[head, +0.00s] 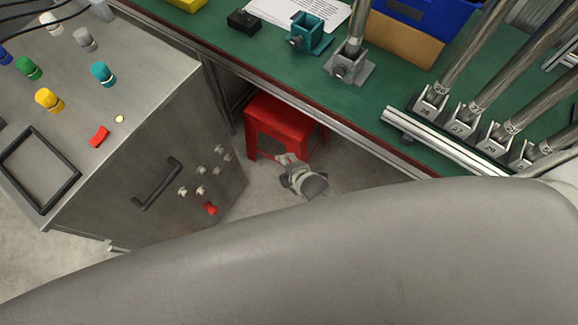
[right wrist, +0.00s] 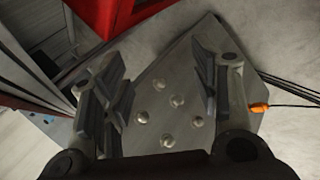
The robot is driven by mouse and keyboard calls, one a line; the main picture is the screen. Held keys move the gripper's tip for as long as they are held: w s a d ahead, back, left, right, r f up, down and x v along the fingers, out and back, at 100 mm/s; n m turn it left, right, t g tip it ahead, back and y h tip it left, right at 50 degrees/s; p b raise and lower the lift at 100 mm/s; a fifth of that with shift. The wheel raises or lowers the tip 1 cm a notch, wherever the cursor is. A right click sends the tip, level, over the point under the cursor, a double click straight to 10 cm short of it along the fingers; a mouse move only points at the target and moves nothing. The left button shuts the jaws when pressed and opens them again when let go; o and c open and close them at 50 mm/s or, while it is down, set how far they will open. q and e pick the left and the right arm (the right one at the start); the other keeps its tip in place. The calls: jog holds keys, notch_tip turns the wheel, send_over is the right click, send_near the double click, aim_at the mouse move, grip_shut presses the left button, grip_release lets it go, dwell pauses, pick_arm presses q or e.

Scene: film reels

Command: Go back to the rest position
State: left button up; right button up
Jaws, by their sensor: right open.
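My right gripper (right wrist: 160,75) is open and empty in the right wrist view, its two dark fingers spread apart. Between and beyond them is a grey metal plate (right wrist: 168,120) with several round studs; the fingers hold nothing. In the head view, a small grey gripper (head: 288,160), apparently the right one, hangs low beside the red stool, below the bench's front edge. A large grey link of my own arm fills the bottom of the head view and hides the floor there. My left gripper is not in view.
A red stool (head: 276,119) stands under the green workbench (head: 250,55). A metal console (head: 150,85) with coloured knobs and a handle stands at left. A rack rail (head: 440,143) with several metal posts lies on the bench at right. Bare floor shows around the gripper.

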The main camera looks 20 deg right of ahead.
jog(key=shift+s+d, duration=0.1)
dwell(0.5)
jog(key=s+d+f+m+g, duration=0.2)
jog(key=s+d+f+m, duration=0.1)
jog(key=s+f, duration=0.4)
jog(key=s+d+f+m+g+h, duration=0.1)
jog(key=s+d+f+m, duration=0.2)
jog(key=s, duration=0.7)
notch_tip(320, 180, down, 4)
jog(key=shift+d+r+m+g, duration=0.1)
jog(key=shift+d+m+g, duration=0.3)
jog(key=shift+m, duration=0.6)
jog(key=s+d+f+m+g, duration=0.1)
jog(key=s+d+m, duration=0.1)
jog(key=s, duration=0.3)
jog(key=s+d+f+m+g, duration=0.1)
jog(key=s+d+f+m, duration=0.1)
jog(key=s, duration=0.4)
jog(key=s+d+f+m+g+h, duration=0.1)
jog(key=s+d+f+m, duration=0.1)
jog(key=s, duration=0.4)
jog(key=shift+d+f+m, duration=0.15)
jog(key=shift+f+m, duration=0.05)
jog(key=shift+m, duration=0.6)
jog(key=shift+c, duration=0.4)
